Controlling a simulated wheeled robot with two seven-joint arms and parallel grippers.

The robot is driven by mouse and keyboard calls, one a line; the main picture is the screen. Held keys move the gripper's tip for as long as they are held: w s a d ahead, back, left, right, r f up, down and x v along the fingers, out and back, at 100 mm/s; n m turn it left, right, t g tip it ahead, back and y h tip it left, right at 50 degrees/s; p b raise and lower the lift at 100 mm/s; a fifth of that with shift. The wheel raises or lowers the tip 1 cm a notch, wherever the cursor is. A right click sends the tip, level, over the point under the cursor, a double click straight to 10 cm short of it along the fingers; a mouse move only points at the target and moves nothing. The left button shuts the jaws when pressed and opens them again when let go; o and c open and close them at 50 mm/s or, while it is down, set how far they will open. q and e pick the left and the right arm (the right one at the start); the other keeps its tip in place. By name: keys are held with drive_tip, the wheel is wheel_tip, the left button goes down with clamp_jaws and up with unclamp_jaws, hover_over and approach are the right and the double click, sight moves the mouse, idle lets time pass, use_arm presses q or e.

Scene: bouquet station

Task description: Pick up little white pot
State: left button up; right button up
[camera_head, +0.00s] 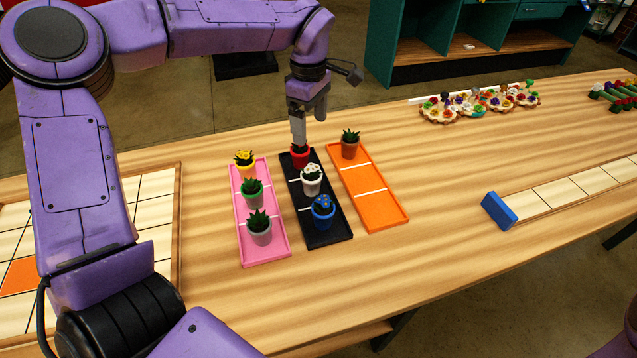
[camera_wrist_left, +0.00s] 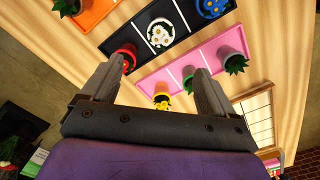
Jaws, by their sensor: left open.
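A little white pot (camera_head: 312,186) with a white bloom stands upright in the middle section of the black tray (camera_head: 333,238). The white pot also shows in the left wrist view (camera_wrist_left: 161,49), beyond the fingertips. My left gripper (camera_head: 298,138) is open, pointing down at the far end of the black tray by the red pot (camera_head: 300,159). In the left wrist view, one finger of the left gripper (camera_wrist_left: 160,72) is close to the red pot; whether they touch is unclear. Nothing is held. My right gripper is out of view.
A blue pot (camera_head: 323,210) stands in front of the white one. The pink tray (camera_head: 272,254) holds yellow-flowered, green and light grey pots. The orange tray (camera_head: 383,210) has one brown pot at its far end. Bare table lies right of it, before a blue block (camera_head: 499,211).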

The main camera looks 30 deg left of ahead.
use_arm(q)
drive_tip(key=b, duration=0.3)
approach(311, 167)
drive_tip(key=shift+w+f, duration=0.4)
drive_tip(key=shift+w, duration=0.05)
drive_tip(key=shift+s+f, duration=0.15)
drive_tip(key=shift+f, duration=0.05)
drive_tip(key=f, duration=0.3)
drive_tip(key=f+p, duration=0.1)
drive_tip(key=f, duration=0.5)
drive_tip(key=shift+s, duration=0.35)
drive_tip(key=shift+w+f, duration=0.1)
drive_tip(key=shift+f, duration=0.4)
drive_tip(key=c, duration=1.4)
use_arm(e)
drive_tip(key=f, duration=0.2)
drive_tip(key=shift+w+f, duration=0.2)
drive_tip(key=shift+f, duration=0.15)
